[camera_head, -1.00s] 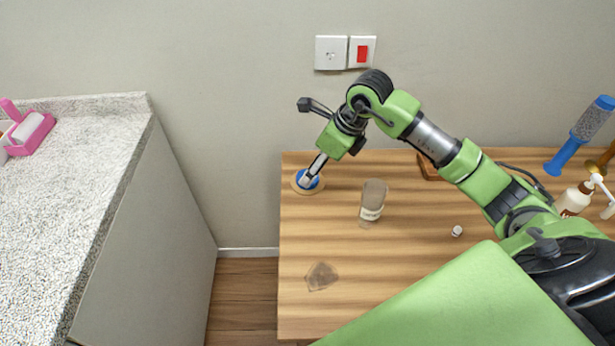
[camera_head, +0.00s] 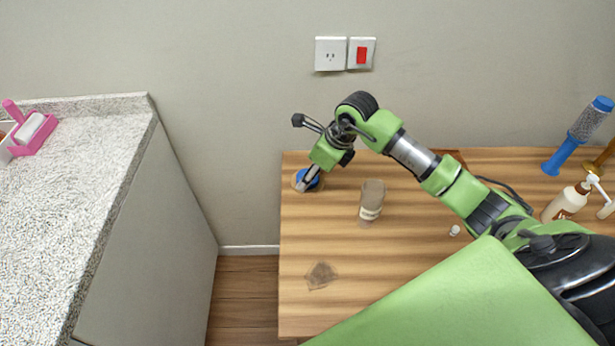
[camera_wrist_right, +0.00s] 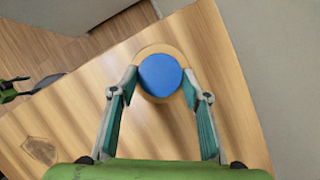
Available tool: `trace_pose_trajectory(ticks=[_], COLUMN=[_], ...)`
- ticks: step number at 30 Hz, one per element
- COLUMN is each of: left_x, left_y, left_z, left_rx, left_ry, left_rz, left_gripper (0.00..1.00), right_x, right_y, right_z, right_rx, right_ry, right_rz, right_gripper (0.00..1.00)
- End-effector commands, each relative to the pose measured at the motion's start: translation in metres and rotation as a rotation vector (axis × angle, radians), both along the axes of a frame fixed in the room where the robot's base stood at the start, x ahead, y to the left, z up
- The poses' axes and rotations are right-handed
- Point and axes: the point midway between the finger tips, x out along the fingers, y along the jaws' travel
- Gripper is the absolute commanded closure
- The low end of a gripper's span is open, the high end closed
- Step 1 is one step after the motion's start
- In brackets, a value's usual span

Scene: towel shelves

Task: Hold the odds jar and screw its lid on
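A clear jar with a pale label, likely the odds jar (camera_head: 372,199), stands on the wooden table and looks open at the top. A round blue lid (camera_wrist_right: 160,75) lies on a round wooden coaster (camera_wrist_right: 150,49) at the table's back left corner. The lid also shows in the head view (camera_head: 312,175), partly behind my right gripper (camera_head: 306,184). In the right wrist view my right gripper (camera_wrist_right: 159,78) has its fingers spread on either side of the lid. Whether the fingertips touch its rim is hard to tell.
A small white cap (camera_head: 455,230) lies right of the jar. A brown patch (camera_head: 321,275) marks the front left. The front middle is mostly clear.

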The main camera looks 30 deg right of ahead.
Motion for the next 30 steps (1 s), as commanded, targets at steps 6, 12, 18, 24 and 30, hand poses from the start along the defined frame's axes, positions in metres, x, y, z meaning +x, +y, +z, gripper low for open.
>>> trace_pose_trajectory(ticks=[6,12,18,24,30], left_x=[0.0,0.0,0.001,0.001,0.001], left_y=[0.0,0.0,0.0,0.0,0.0], left_z=[0.0,0.0,-0.005,-0.01,-0.012], left_rx=[0.0,0.0,0.0,-0.001,0.0], left_ry=[-0.001,-0.001,-0.001,-0.002,-0.002], left_rz=[0.0,0.0,0.001,0.001,0.001], left_gripper=[0.48,0.48,0.48,0.48,0.48], right_x=[0.0,0.001,0.002,0.002,0.001], right_y=[0.0,0.0,-0.001,-0.001,0.0], right_z=[0.0,0.003,0.033,0.074,0.097], right_rx=[0.0,0.0,-0.001,-0.002,0.001], right_ry=[0.0,-0.001,-0.007,-0.006,-0.002], right_rz=[0.0,0.0,0.001,0.0,-0.001], right_gripper=[0.68,0.68,0.68,0.68,0.68])
